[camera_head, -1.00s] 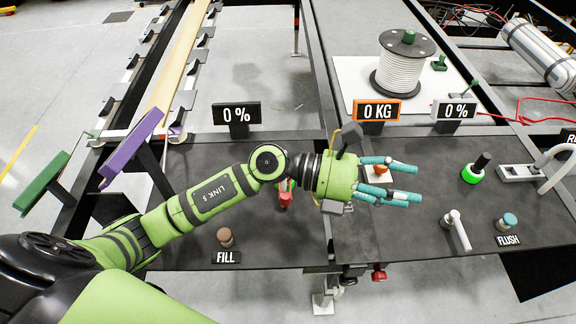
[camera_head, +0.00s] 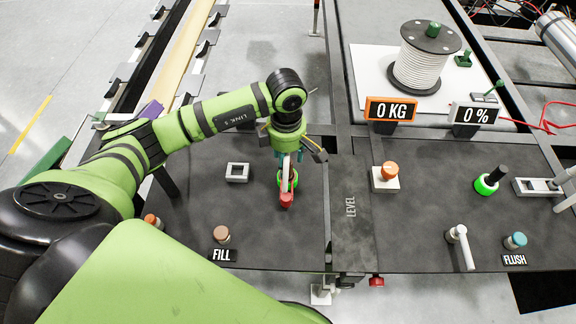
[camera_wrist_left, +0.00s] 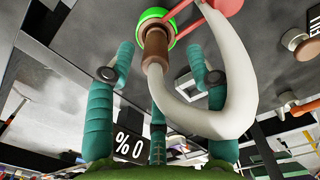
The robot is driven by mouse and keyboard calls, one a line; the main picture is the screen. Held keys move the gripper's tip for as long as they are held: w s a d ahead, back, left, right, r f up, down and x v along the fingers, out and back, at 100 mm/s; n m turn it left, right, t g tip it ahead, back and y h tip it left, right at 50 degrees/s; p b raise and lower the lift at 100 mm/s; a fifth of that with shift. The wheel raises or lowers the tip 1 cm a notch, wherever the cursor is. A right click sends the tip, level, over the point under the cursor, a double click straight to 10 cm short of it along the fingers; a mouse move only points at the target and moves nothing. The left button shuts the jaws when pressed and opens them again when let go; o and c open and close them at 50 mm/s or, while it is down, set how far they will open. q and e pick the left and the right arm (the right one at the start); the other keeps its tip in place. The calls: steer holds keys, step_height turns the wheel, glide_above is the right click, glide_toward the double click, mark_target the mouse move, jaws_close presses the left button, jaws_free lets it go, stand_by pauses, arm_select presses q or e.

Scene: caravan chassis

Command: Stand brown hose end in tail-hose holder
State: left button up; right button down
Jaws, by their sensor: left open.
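The brown hose end (camera_wrist_left: 157,48) is at a bright green ring (camera_wrist_left: 154,17) in the left wrist view. A white hose (camera_wrist_left: 200,122) curves from it towards a red part (camera_wrist_left: 228,4). In the head view the green ring (camera_head: 294,180) and red part (camera_head: 286,200) show just below my left gripper (camera_head: 287,156). My left gripper points down, its teal fingers open and spread around the hose. I cannot tell whether they touch it. A white square socket (camera_head: 237,172), possibly the tail-hose holder, lies left of the ring. My right gripper is out of view.
A brown knob (camera_head: 222,234) stands by the FILL label (camera_head: 222,255). To the right are an orange knob (camera_head: 390,170), a black post with a green ring (camera_head: 490,180) and a white lever (camera_head: 461,247). The dark panel (camera_head: 340,215) is mostly bare between them.

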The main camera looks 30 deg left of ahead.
mark_target(287, 161)
arm_select(q)
steer(key=f, duration=0.2)
steer(key=f+p, duration=0.1)
steer(key=shift+w+f, duration=0.2)
steer(key=shift+f, duration=0.2)
steer(key=shift+w+f, duration=0.1)
steer(key=shift+f, duration=0.05)
steer(key=c, duration=0.5)
jaws_close()
steer(key=o, duration=0.5)
jaws_free()
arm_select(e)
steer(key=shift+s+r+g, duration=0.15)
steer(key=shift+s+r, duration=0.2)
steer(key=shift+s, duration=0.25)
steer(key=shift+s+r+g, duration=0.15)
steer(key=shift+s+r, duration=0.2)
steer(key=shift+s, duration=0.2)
